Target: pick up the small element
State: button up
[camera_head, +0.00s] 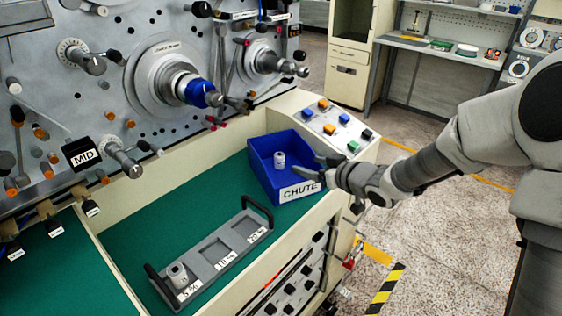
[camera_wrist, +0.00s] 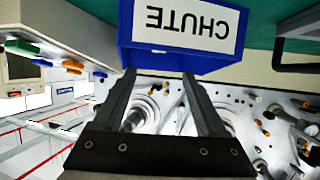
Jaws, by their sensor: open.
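A small pale grey-white cylinder, the small element (camera_head: 279,160), stands in the blue bin labelled CHUTE (camera_head: 262,178). A second, larger-looking grey cylinder (camera_head: 178,274) sits in the near left slot of a grey tray (camera_head: 217,243). My gripper (camera_head: 322,168) is open and empty, to the right of the small element, by the bin's right side. In the wrist view the fingers of my gripper (camera_wrist: 159,75) are spread, with the front of the bin (camera_wrist: 186,60) just beyond their tips. The bin's inside and the small element are hidden there.
The tray has a raised black handle (camera_head: 258,209) at its end nearer the bin. A sloped panel with coloured buttons (camera_head: 338,124) stands behind and right of the bin. The machine face with spindles (camera_head: 180,85) rises at the back. Green worktop (camera_head: 150,215) lies bare around the tray.

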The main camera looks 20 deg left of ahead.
aim_at(282, 157)
jog(key=b+x, duration=0.1)
jog(key=x, duration=1.2)
jog(key=shift+w+a, duration=0.1)
jog(key=shift+w, duration=0.1)
jog(key=shift+c, duration=0.2)
grip_shut()
